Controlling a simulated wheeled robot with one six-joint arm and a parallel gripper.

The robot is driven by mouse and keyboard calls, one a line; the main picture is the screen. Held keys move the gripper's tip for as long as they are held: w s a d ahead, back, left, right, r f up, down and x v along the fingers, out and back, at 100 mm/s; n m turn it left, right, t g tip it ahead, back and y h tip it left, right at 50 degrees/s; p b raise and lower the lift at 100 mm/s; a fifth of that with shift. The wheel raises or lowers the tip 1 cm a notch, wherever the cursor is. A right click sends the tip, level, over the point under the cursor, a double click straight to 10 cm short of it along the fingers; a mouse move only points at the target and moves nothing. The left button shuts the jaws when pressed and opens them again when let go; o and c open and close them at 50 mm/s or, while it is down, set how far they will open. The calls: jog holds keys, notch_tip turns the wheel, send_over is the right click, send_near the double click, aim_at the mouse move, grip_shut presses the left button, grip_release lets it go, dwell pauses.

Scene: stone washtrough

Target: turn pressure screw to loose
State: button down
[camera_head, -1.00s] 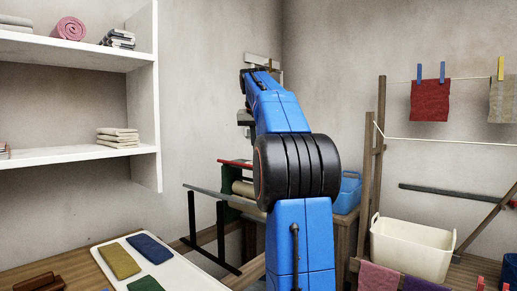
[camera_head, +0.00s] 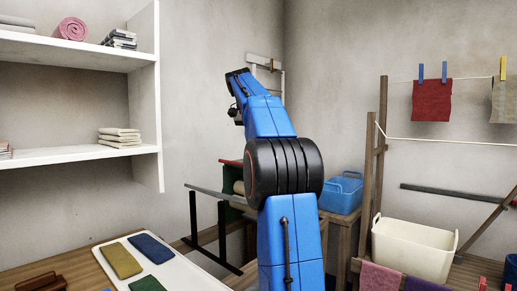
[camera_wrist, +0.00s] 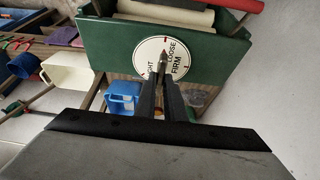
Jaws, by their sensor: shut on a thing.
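The pressure screw (camera_wrist: 161,57) shows in the wrist view as a small brownish pointed handle. It stands in front of a round white dial (camera_wrist: 147,62) on a green panel (camera_wrist: 110,50). The dial reads LOOSE at the upper right, FIRM at the lower right and partly hidden letters "GHT" at the left. The handle's tip points up in the picture, near a red mark at the dial's top. My gripper (camera_wrist: 161,72) is shut on the pressure screw, its two dark fingers on either side. In the head view my arm hides the dial and the grip.
Pale rollers and a red bar sit above the green panel in the wrist view. In the head view a blue basin (camera_head: 340,193) and a cream tub (camera_head: 413,247) stand right of my arm. A white shelf (camera_head: 75,157) and a tray with folded cloths (camera_head: 185,272) are left.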

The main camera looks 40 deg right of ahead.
dwell(0.3)
jog(key=c, duration=1.8)
grip_release()
jog(key=shift+c, duration=0.2)
jog(key=shift+v, duration=3.75)
